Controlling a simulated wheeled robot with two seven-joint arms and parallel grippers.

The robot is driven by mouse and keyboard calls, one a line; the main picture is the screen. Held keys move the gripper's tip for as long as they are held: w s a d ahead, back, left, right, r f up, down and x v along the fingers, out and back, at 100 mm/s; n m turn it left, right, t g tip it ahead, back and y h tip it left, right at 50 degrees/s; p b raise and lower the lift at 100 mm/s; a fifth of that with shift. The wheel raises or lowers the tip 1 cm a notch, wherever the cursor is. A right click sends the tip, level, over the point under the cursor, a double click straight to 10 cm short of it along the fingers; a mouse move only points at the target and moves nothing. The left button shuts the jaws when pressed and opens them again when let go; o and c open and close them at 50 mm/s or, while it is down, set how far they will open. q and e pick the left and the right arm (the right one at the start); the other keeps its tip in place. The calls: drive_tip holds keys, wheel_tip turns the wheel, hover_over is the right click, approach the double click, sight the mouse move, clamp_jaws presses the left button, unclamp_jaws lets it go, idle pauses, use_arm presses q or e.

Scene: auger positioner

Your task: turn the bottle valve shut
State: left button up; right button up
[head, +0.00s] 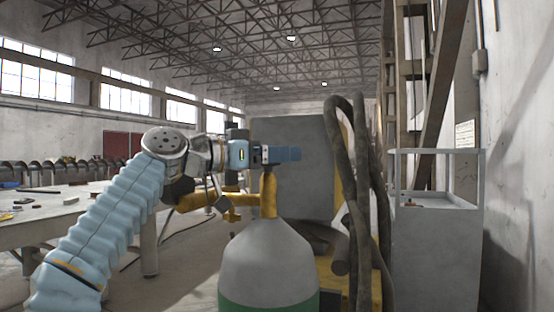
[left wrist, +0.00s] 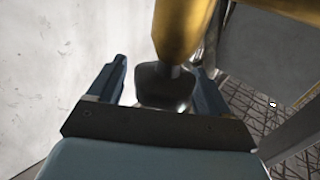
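A gas bottle (head: 268,258) with a grey shoulder and green lower body stands upright at bottom centre of the head view. Its brass valve body (head: 268,195) rises from the neck, with a brass branch to the left. In the left wrist view the yellow valve body (left wrist: 183,30) ends in a dark valve knob (left wrist: 164,84). My left gripper (head: 281,154) is level with the valve top. Its two blue fingers stand apart on either side of the knob, with a visible gap on the left side. The knob is hidden in the head view. My right gripper is out of view.
Thick dark hoses (head: 362,185) hang just right of the bottle, before a grey panel (head: 290,150). A grey cabinet (head: 437,240) stands at right. A workbench (head: 60,217) with small items is at left. Open floor lies between bench and bottle.

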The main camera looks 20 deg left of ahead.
use_arm(q)
drive_tip(key=shift+w+f, duration=0.15)
drive_tip(key=shift+f, duration=0.05)
drive_tip(key=shift+r+p, duration=0.3)
drive_tip(key=shift+r, duration=0.05)
wheel_tip(320, 180, up, 3)
drive_tip(key=p, duration=0.2)
drive_tip(key=shift+r+p, duration=0.15)
drive_tip(key=shift+p, duration=0.2)
drive_tip(key=s+d+r+p, duration=0.1)
drive_tip(key=s+d+r, duration=0.1)
drive_tip(key=s+r, duration=0.2)
drive_tip(key=s+d+r+p, duration=0.1)
drive_tip(key=s+d+r, duration=0.2)
drive_tip(key=s+r, duration=0.2)
drive_tip(key=s, duration=0.3)
drive_tip(key=shift+s+d+p, duration=0.35)
drive_tip(key=shift+s+p, duration=0.05)
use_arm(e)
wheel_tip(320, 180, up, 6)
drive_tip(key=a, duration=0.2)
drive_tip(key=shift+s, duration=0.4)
use_arm(q)
drive_tip(key=shift+a, duration=0.1)
drive_tip(key=shift+c, duration=0.2)
